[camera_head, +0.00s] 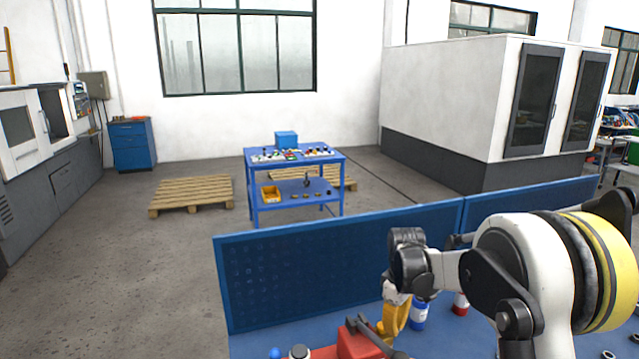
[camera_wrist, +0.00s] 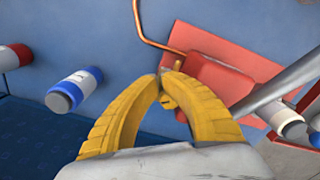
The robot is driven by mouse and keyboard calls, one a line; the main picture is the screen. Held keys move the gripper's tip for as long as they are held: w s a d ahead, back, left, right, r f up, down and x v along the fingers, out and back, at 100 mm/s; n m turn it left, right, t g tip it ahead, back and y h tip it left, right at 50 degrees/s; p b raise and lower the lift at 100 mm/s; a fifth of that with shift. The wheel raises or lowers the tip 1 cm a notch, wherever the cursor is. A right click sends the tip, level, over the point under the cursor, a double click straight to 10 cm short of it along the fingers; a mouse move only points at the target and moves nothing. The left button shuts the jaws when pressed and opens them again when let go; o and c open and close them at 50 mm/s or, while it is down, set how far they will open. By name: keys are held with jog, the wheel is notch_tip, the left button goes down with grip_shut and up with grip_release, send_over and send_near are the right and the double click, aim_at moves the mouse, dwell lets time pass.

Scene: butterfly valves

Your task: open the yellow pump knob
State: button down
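A small yellow part, which looks like the pump knob (camera_wrist: 168,101), shows between the two curved yellow fingers of my gripper (camera_wrist: 169,72) in the wrist view. The fingertips are close together, with a narrow gap. I cannot tell whether they touch or hold the knob. A red block (camera_wrist: 222,84) on a red plate (camera_wrist: 205,45) lies just beyond and to the right of the fingertips. In the head view my gripper (camera_head: 393,325) points down over the blue bench, beside the red block (camera_head: 358,342). The knob cannot be made out there.
A blue-and-white bottle (camera_wrist: 75,88) and a red-and-white one (camera_wrist: 14,57) are left of the fingers. A copper-coloured pipe (camera_wrist: 142,30) rises from the red plate. A grey bar (camera_wrist: 280,88) crosses at right. A blue panel (camera_head: 330,255) stands behind the bench.

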jog(key=shift+w+a, duration=0.1)
jog(key=shift+w, duration=0.15)
jog(key=shift+d, duration=0.25)
dwell(0.3)
notch_tip(320, 180, up, 6)
jog(key=p, duration=0.3)
jog(key=shift+d, duration=0.15)
jog(key=shift+s, duration=0.1)
